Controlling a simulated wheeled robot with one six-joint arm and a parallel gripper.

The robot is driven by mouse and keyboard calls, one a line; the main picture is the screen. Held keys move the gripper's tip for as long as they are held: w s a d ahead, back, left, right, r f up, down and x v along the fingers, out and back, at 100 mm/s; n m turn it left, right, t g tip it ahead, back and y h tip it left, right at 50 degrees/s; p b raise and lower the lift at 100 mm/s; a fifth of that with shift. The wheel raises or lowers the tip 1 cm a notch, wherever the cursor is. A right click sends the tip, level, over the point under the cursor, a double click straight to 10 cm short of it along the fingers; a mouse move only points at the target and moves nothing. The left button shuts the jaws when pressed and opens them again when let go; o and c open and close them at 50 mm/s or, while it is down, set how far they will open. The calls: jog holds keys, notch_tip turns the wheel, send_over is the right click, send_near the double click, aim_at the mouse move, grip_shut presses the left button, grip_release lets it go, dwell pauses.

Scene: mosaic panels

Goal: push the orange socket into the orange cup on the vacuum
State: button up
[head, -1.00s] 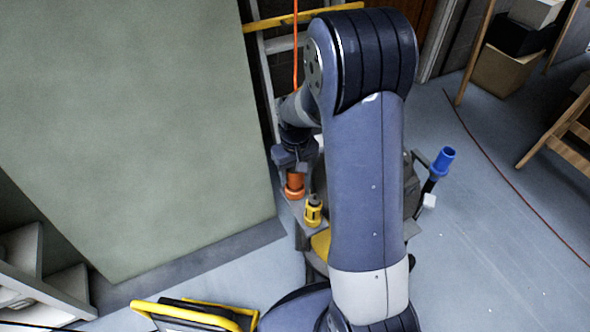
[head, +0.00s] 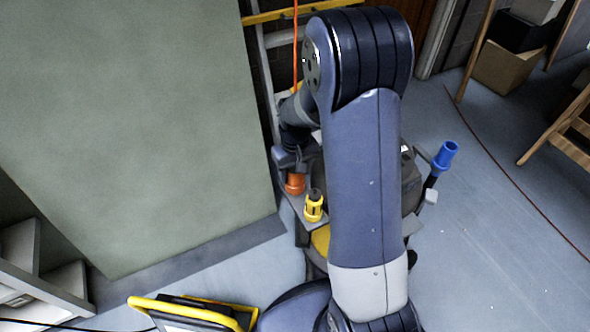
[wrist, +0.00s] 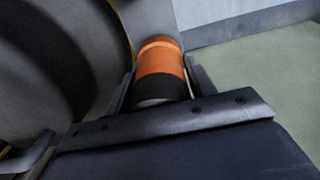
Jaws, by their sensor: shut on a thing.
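The orange socket (wrist: 161,88) sits between my gripper's fingers in the wrist view, with a black band at its near end. Orange continues away from the black band to a brighter ring; I cannot tell where the socket ends and the orange cup begins. In the head view my gripper (head: 291,160) is at the front left of the vacuum (head: 410,180), shut on the socket. An orange part, likely the orange cup (head: 295,184), shows just below it. My gripper and arm hide the joint between them and much of the vacuum.
A yellow cup (head: 313,208) with a dark piece in it stands close to the right of my gripper. A blue cup (head: 445,158) stands on the vacuum's right side. A green panel (head: 130,130) is on the left, and a ladder (head: 267,80) behind.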

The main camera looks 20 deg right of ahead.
jog(key=shift+f, duration=0.2)
jog(key=o, duration=1.4)
jog(key=shift+c, duration=0.2)
jog(key=shift+r, duration=0.1)
notch_tip(320, 180, up, 11)
jog(key=p, duration=0.3)
jog(key=shift+f, duration=0.25)
notch_tip(320, 180, down, 11)
jog(key=b, duration=0.3)
jog(key=shift+r, duration=0.6)
jog(key=shift+f, duration=0.15)
